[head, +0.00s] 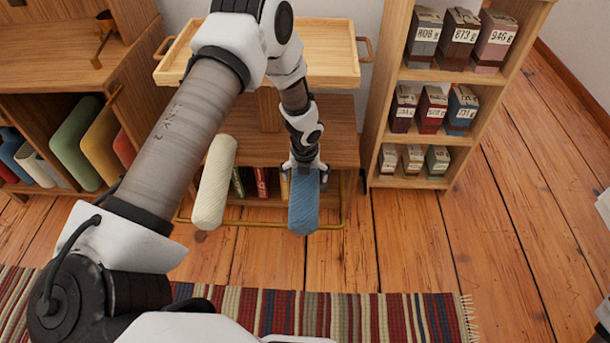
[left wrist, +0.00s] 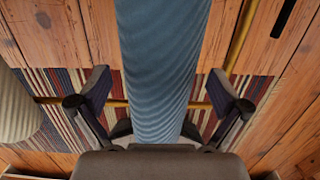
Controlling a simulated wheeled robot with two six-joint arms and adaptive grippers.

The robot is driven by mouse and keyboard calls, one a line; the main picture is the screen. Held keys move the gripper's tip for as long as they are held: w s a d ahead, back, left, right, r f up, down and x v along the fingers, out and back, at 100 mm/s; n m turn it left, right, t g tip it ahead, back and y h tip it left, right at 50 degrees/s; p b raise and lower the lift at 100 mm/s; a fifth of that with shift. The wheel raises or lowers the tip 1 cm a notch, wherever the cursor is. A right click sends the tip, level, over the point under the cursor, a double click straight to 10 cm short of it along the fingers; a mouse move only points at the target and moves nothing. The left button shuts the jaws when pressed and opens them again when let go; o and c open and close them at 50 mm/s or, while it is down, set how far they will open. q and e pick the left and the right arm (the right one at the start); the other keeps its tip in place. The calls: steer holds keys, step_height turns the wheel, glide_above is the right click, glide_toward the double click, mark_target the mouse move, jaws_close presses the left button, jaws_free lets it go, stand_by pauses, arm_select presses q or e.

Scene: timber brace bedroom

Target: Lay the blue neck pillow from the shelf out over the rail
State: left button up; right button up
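The blue neck pillow (head: 304,207), a ribbed roll, juts forward from the wooden shelf unit (head: 335,140). My left gripper (head: 304,172) is over its far part. In the left wrist view the pillow (left wrist: 160,60) runs between the two fingers of my left gripper (left wrist: 160,88). The fingers are spread, with a narrow gap visible on each side. A thin brass rail (head: 260,226) runs low along the front of the unit; it passes behind the pillow in the left wrist view (left wrist: 116,103).
A cream roll (head: 214,185) juts out left of the blue one, with upright books (head: 261,182) between them. A wooden tray (head: 335,62) tops the unit. A bookcase (head: 100,110) stands left, a box shelf (head: 420,155) right.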

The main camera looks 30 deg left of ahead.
arm_select(q)
step_height(320, 180, up, 12)
steer(key=s, duration=0.1)
steer(key=shift+d, duration=0.4)
steer(key=shift+s, duration=0.1)
stand_by(0.5)
